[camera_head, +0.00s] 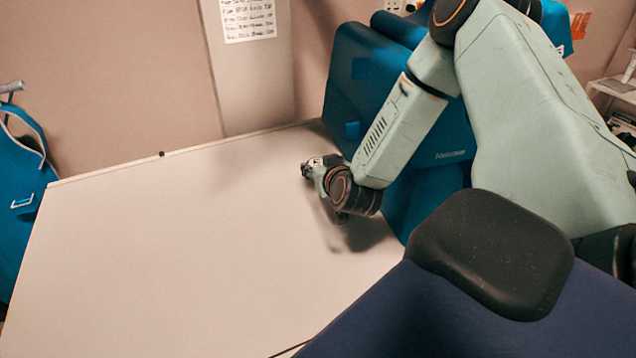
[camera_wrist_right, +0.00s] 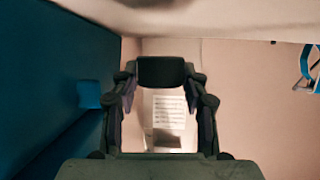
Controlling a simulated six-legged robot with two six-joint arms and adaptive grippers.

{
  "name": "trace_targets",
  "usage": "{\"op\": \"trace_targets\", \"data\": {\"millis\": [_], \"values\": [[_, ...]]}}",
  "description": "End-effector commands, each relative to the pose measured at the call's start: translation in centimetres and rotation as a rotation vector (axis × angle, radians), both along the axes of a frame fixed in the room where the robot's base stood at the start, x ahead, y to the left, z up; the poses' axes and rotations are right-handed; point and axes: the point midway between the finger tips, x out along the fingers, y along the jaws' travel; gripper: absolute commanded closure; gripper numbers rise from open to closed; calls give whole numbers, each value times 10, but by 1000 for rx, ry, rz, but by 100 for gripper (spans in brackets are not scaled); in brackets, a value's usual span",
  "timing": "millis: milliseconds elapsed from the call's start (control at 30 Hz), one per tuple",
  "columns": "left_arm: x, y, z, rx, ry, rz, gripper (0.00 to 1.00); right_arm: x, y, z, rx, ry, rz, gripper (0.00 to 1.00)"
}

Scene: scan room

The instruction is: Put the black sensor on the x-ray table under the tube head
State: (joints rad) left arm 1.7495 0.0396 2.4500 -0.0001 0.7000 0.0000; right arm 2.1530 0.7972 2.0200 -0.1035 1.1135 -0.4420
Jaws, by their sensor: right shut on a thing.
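My right gripper (camera_head: 312,168) is above the far right part of the white table top (camera_head: 170,240), beside a blue cabinet-like unit. In the right wrist view my right gripper (camera_wrist_right: 162,76) is shut on a small black block, the black sensor (camera_wrist_right: 161,71), held between its fingertips. In the head view the sensor is too small and hidden to make out. The gripper's shadow falls on the table, so it seems to be held above the surface. I cannot make out the tube head in either view. My left gripper is not in view.
The blue unit (camera_head: 452,130) stands at the table's right edge, partly behind my right arm. A printed sheet (camera_head: 248,18) hangs on the wall panel behind. A blue item with a white hook (camera_head: 20,190) is at the left. The table's middle and left are bare.

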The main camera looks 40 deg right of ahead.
Motion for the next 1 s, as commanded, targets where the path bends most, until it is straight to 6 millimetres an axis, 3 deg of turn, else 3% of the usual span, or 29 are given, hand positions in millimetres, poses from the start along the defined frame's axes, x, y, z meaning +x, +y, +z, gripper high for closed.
{"op": "trace_targets", "data": {"millis": [300, 1000], "values": [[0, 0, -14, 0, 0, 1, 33, 2, 0, -37, -2, 1, 3, 89], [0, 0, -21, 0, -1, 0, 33, 3, -1, -47, 0, -1, 1, 89]]}}
